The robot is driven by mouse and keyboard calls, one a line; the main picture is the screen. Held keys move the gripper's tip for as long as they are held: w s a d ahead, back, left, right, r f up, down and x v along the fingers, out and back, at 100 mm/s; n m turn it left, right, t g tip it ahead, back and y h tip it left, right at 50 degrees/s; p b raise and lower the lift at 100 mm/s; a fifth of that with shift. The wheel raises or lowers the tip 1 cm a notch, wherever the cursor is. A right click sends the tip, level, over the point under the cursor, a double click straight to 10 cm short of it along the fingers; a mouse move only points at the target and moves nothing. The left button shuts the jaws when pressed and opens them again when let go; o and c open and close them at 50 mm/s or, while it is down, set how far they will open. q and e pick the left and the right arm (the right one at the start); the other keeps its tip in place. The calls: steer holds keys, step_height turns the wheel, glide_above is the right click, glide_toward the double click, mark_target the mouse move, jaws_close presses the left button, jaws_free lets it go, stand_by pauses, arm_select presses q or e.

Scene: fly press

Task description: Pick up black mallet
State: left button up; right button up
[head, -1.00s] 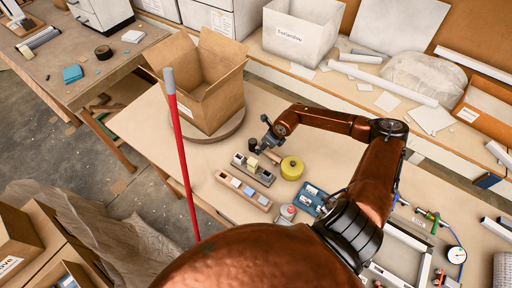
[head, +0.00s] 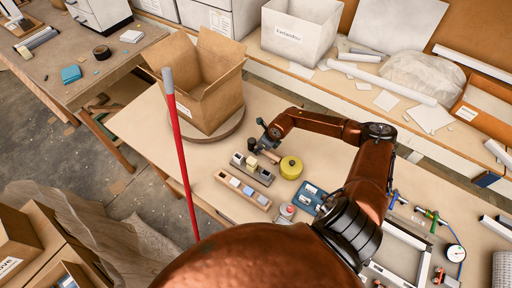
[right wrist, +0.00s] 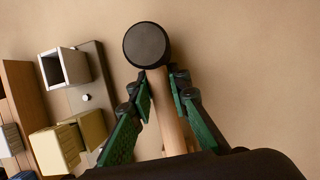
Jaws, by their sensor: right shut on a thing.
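The black mallet has a round black head (right wrist: 147,45) and a pale wooden handle (right wrist: 172,112) in the right wrist view. In the head view the mallet (head: 252,144) is small, beside the grey block with light pieces. My right gripper (right wrist: 166,98) is shut on the handle just below the head, its green-padded fingers on either side. In the head view the right gripper (head: 265,144) is low over the table, partly merged with the mallet. I cannot tell whether the mallet touches the table. My left gripper is not in view.
A grey holder (head: 262,174) and a wooden holder (head: 243,191) with small blocks lie close by. A yellow roll (head: 291,167) is right of the mallet. An open cardboard box (head: 208,99) stands behind. A red pole (head: 181,150) rises at left.

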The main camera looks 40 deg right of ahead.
jaws_close()
stand_by(0.3)
steer(key=shift+r, duration=0.15)
steer(key=shift+r, duration=0.25)
steer(key=r, duration=0.3)
steer(key=shift+s+a, duration=0.1)
steer(key=shift+s, duration=0.15)
steer(key=s+a+r, duration=0.2)
steer(key=s+r, duration=0.1)
steer(key=s+a+r, duration=0.1)
steer(key=s+r, duration=0.2)
steer(key=s, duration=0.1)
steer(key=s+a+r, duration=0.2)
steer(key=s, duration=0.2)
steer(key=shift+a+r, duration=0.3)
steer(key=shift+r, duration=0.1)
steer(key=shift+s+a+r, duration=0.25)
steer(key=shift+s, duration=0.25)
